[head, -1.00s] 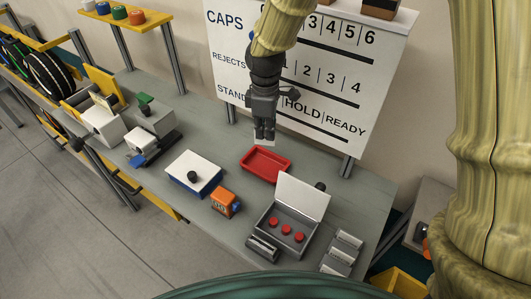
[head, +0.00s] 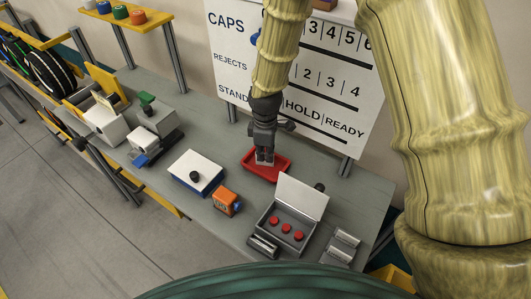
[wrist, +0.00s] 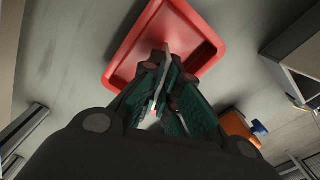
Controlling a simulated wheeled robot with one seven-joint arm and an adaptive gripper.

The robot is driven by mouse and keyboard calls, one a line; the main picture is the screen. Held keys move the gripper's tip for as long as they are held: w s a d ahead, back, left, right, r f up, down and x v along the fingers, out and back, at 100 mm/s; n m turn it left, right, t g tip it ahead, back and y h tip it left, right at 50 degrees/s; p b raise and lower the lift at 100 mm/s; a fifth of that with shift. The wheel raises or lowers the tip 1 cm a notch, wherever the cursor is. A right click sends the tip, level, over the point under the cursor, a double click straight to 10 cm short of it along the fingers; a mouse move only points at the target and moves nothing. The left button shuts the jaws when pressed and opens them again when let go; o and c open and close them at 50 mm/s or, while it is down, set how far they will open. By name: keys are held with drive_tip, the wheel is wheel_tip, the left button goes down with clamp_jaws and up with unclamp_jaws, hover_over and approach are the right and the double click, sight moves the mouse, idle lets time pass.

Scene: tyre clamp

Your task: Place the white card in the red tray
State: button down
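The red tray (head: 282,170) lies on the grey bench below the sign board. In the wrist view the red tray (wrist: 192,28) is just beyond my fingertips. My gripper (head: 264,156) points down over the tray, its tips at or just above the tray's inside. In the wrist view my gripper (wrist: 168,68) has its fingers closed together on the white card (wrist: 166,52), which shows as a thin pale edge between them. Most of the card is hidden by the fingers. I cannot tell whether it touches the tray floor.
A grey case with red buttons (head: 287,231) and a raised lid stands right in front of the tray. An orange box (head: 226,202) and a white-topped blue box (head: 195,170) stand to the left. The sign board (head: 330,95) rises close behind. Bare bench lies left of the tray.

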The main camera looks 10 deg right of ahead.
drive_tip(key=shift+w+f, duration=0.1)
drive_tip(key=shift+f, duration=0.3)
drive_tip(key=shift+r, duration=0.1)
drive_tip(key=c, duration=1.6)
unclamp_jaws()
drive_tip(key=shift+f, duration=0.2)
drive_tip(key=shift+c, duration=0.2)
drive_tip(key=shift+r, duration=0.25)
wheel_tip(320, 180, up, 12)
drive_tip(key=b, duration=0.3)
drive_tip(key=shift+b, duration=0.4)
